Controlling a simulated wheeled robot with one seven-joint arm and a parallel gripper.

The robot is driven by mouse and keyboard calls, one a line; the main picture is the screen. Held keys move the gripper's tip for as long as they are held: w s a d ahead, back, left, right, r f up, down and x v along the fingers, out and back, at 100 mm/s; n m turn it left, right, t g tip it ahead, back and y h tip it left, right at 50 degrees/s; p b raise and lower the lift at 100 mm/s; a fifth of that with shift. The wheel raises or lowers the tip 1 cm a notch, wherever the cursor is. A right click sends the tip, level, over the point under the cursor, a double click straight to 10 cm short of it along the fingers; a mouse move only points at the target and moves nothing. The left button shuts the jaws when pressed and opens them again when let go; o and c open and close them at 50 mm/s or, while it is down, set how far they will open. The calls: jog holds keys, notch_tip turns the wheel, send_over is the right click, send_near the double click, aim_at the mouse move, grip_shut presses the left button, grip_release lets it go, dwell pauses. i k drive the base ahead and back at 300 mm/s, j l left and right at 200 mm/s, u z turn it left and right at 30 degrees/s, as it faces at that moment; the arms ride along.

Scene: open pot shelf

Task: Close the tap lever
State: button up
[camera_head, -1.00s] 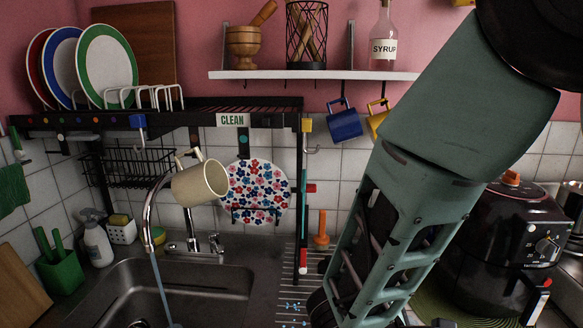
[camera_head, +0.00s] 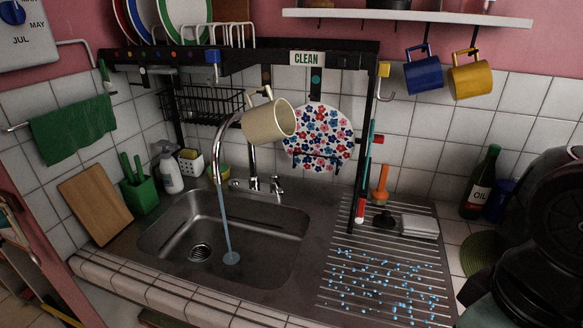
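The chrome tap (camera_head: 218,146) rises in a tall curve behind the sink (camera_head: 170,226). A stream of water (camera_head: 226,220) runs from its spout into the basin. Its base has a small lever (camera_head: 276,185) on the right, and another handle end (camera_head: 236,183) shows on the left. A cream mug (camera_head: 268,122) hangs tilted in front of the rack, beside the spout, and overlaps the tap's upper part. My gripper is not in view; dark parts that look like my arm fill the lower right edge, well right of the tap.
A draining board (camera_head: 385,285) with blue drops lies right of the sink. An orange-handled tool (camera_head: 380,188), a white block (camera_head: 419,226) and an oil bottle (camera_head: 482,182) stand behind it. A green holder (camera_head: 140,195) and spray bottle (camera_head: 171,168) stand at left. The black rack (camera_head: 250,62) overhangs the tap.

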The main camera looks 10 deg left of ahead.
aim_at(274, 177)
jog(key=i+j, duration=0.1)
jog(key=j, duration=0.4)
jog(key=i+j+z, duration=0.1)
jog(key=j, duration=0.35)
jog(key=i+j, duration=0.15)
jog(key=j, duration=0.35)
